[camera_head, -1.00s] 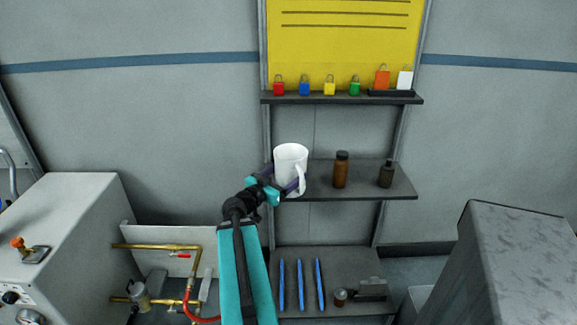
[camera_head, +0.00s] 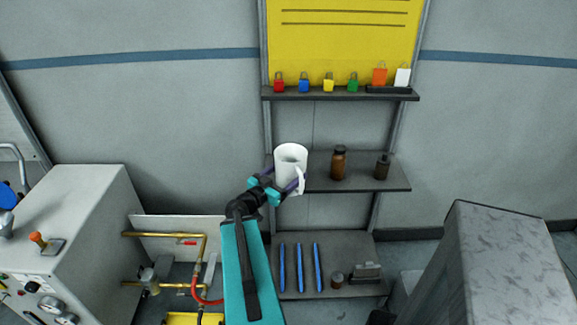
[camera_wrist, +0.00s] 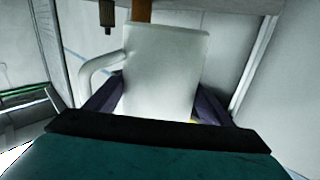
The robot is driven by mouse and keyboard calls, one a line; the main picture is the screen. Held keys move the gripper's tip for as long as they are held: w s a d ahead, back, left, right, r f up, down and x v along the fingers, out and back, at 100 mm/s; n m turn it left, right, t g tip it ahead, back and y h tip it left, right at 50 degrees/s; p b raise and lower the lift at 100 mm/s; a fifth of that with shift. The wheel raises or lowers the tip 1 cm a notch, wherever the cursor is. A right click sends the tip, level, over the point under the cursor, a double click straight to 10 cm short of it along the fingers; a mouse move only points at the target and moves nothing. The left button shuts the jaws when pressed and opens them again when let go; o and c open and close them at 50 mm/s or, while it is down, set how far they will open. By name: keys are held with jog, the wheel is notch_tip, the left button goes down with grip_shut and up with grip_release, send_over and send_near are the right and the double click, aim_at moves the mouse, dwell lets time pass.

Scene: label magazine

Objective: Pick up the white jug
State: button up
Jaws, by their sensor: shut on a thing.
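The white jug (camera_head: 290,163) stands upright between the jaws of my gripper (camera_head: 281,182), in front of the left end of the middle shelf (camera_head: 350,182). In the head view its handle is toward the front right. The wrist view shows the jug (camera_wrist: 165,70) large and close, with its handle at the left. The gripper (camera_wrist: 158,108) has a finger on each side of the jug and is shut on it. I cannot tell for sure whether the jug's base is clear of the shelf.
A brown bottle (camera_head: 338,164) and a smaller dark bottle (camera_head: 382,167) stand on the middle shelf, right of the jug. Several coloured padlocks (camera_head: 328,83) stand on the upper shelf. Blue rods (camera_head: 299,267) lie on the lower shelf. A grey cabinet (camera_head: 500,260) is at the right.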

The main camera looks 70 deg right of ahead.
aim_at(290, 179)
jog(key=shift+a+r+p, duration=0.25)
jog(key=shift+r+p, duration=0.05)
jog(key=shift+p, duration=0.45)
jog(key=a+p, duration=0.1)
jog(key=p, duration=0.2)
jog(key=shift+s+p, duration=0.3)
jog(key=shift+p, duration=0.1)
jog(key=shift+s+a+f+p, duration=0.1)
jog(key=shift+s+a+p, duration=0.15)
jog(key=shift+a+p, duration=0.45)
jog(key=shift+s+a+f+p, duration=0.1)
jog(key=shift+s+a+p, duration=0.15)
jog(key=shift+a+p, duration=0.4)
